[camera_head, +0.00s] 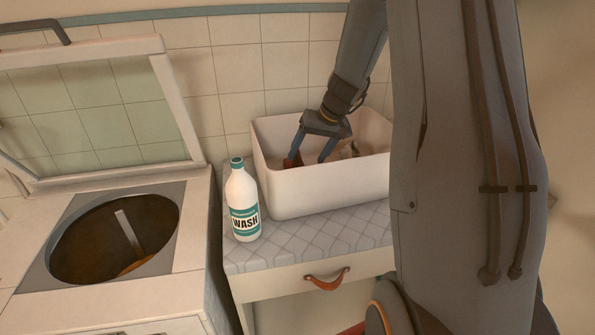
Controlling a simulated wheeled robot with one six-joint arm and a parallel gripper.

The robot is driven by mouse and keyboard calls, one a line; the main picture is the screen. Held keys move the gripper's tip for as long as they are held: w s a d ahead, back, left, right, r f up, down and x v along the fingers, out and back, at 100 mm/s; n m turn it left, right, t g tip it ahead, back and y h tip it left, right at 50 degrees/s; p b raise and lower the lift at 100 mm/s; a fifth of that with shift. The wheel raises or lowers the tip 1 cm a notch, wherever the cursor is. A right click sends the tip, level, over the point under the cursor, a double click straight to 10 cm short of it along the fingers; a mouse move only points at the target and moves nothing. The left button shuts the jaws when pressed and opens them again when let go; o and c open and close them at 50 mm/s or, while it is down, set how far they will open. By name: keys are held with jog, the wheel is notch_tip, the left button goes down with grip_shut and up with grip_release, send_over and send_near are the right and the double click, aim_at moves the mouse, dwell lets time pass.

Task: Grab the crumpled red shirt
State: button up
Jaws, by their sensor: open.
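My gripper (309,160) points down into the white bin (330,193) on the small table. Its two blue fingers are spread apart, with the tips below the bin's rim.
A white WASH bottle (242,203) with a teal cap stands on the table (310,244), left of the bin. A top-loading washer (190,238) with its lid (100,106) raised stands at the left. A tiled wall (235,75) is close behind. My arm covers the right side.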

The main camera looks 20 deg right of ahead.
aim_at(303, 161)
jog(key=shift+w+a+f+p, duration=0.2)
jog(key=shift+a+f+p, duration=0.2)
jog(key=shift+f, duration=0.2)
jog(key=shift+p+x, duration=0.85)
jog(key=shift+x, duration=1.15)
jog(key=shift+c, duration=0.4)
jog(key=c, duration=1.1)
jog(key=shift+c, duration=0.2)
jog(key=shift+r, duration=0.1)
